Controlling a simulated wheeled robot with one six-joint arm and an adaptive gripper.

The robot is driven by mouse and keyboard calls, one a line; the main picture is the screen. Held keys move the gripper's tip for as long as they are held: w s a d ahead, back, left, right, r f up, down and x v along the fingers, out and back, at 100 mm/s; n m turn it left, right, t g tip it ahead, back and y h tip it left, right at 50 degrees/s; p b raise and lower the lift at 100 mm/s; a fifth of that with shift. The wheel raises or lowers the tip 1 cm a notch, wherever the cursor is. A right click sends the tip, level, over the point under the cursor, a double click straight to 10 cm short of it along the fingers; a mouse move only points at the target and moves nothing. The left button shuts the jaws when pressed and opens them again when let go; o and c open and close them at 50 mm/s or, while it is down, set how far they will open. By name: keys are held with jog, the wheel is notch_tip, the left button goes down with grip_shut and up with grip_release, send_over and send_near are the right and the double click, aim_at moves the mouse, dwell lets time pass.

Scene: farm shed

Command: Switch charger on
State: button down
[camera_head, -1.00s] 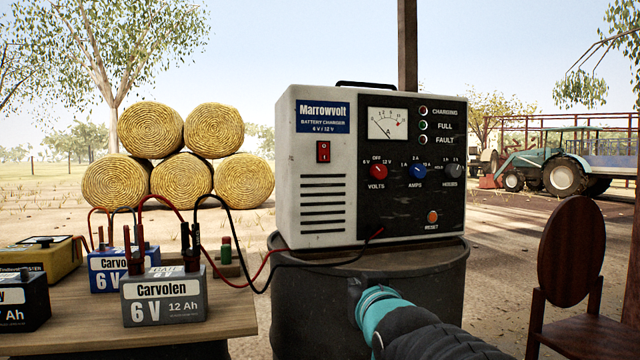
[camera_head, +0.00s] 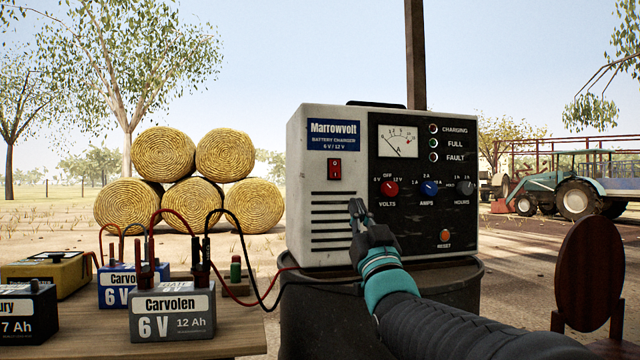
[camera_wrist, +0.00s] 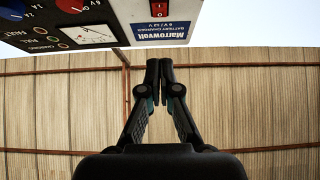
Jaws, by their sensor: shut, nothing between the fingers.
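The Marrowvolt battery charger (camera_head: 318,228) stands upright on a dark drum. Its red rocker switch (camera_head: 334,169) is at the upper left of the front, under the blue label; which side is pressed I cannot tell. In the wrist view the charger (camera_wrist: 60,10) is upside down along the top edge, with the switch (camera_wrist: 160,5) cut off there. My gripper (camera_head: 357,207) is shut and empty, in front of the vents, below and right of the switch. In the wrist view the fingertips (camera_wrist: 159,64) are together, apart from the switch.
Red volts (camera_head: 391,188) and blue amps (camera_head: 429,188) knobs are right of the switch. Red and black leads run from the charger toward a grey Carvolen battery (camera_head: 172,324) on the wooden table (camera_head: 240,335) at left. A chair (camera_head: 590,275) stands at right.

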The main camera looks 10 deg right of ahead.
jog(key=p, duration=0.3)
send_near(335, 171)
notch_tip(335, 171, up, 5)
jog(key=w, duration=0.2)
jog(key=w+f, duration=0.1)
jog(key=shift+w+a, duration=0.1)
jog(key=shift+w, duration=0.15)
jog(key=shift+w+f, duration=0.1)
jog(key=shift+w, duration=0.55)
